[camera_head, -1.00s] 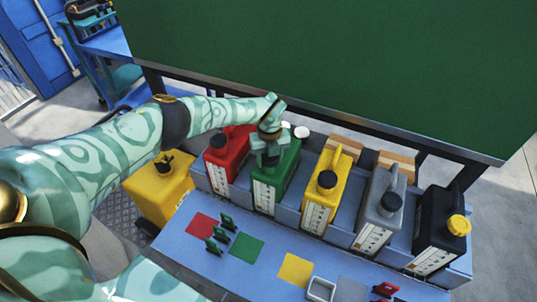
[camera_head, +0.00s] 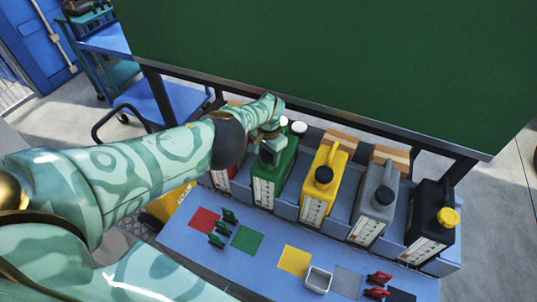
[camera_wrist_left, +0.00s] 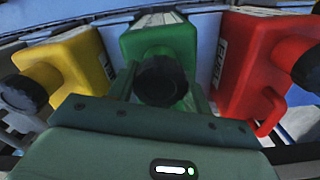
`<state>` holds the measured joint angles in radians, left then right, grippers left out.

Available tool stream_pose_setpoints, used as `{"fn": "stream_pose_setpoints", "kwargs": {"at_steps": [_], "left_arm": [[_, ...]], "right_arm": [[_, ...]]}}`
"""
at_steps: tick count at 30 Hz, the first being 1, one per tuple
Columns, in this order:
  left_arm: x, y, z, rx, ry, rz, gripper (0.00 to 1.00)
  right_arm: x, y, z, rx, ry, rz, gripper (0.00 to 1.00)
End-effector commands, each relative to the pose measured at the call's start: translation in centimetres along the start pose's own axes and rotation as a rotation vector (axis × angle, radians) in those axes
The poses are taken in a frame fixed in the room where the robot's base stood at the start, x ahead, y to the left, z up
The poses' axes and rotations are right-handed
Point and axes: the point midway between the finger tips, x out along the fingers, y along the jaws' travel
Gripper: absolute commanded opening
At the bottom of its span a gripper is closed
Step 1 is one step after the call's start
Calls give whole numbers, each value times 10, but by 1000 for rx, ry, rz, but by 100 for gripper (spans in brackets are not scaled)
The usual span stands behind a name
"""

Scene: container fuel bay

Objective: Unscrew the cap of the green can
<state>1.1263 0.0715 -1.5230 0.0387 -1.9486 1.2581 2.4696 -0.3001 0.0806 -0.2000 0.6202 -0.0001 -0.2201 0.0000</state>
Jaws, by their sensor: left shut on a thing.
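The green can (camera_head: 288,164) stands upright in the row of cans on the blue bench, between the red and yellow cans. My left gripper (camera_head: 268,154) is at its top front and hides its cap in the head view. In the left wrist view the black cap (camera_wrist_left: 161,80) sits between my gripper's fingers, on the front of the green can (camera_wrist_left: 158,40). The gripper is shut on the cap. I cannot tell from these frames whether the cap is loose on its neck. My right gripper is not in view.
The red can (camera_head: 222,180) is partly hidden by my arm. A yellow can (camera_head: 322,190), grey can (camera_head: 374,208) and black can (camera_head: 426,228) stand to the right. Coloured squares, small clips and a white tray (camera_head: 318,281) lie on the bench front (camera_head: 215,262).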

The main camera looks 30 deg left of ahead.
Motion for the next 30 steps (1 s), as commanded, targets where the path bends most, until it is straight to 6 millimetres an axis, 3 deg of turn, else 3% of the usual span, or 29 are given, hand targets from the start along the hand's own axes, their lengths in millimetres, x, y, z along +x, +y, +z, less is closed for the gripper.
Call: {"fn": "stream_pose_setpoints", "kwargs": {"at_steps": [3,4,6,13,16,30], "left_arm": [[0,-1,1,1,-1,-1,22],[0,-1,1,1,-1,-1,55],[0,-1,0,2,-1,-1,68],[0,-1,0,6,0,-1,68],[0,-1,0,91,0,-1,68],[1,-1,0,1309,-1,-1,68]], "right_arm": [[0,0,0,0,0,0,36],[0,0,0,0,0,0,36],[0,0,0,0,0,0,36],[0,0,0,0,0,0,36],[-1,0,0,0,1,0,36],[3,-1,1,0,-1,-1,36]]}}
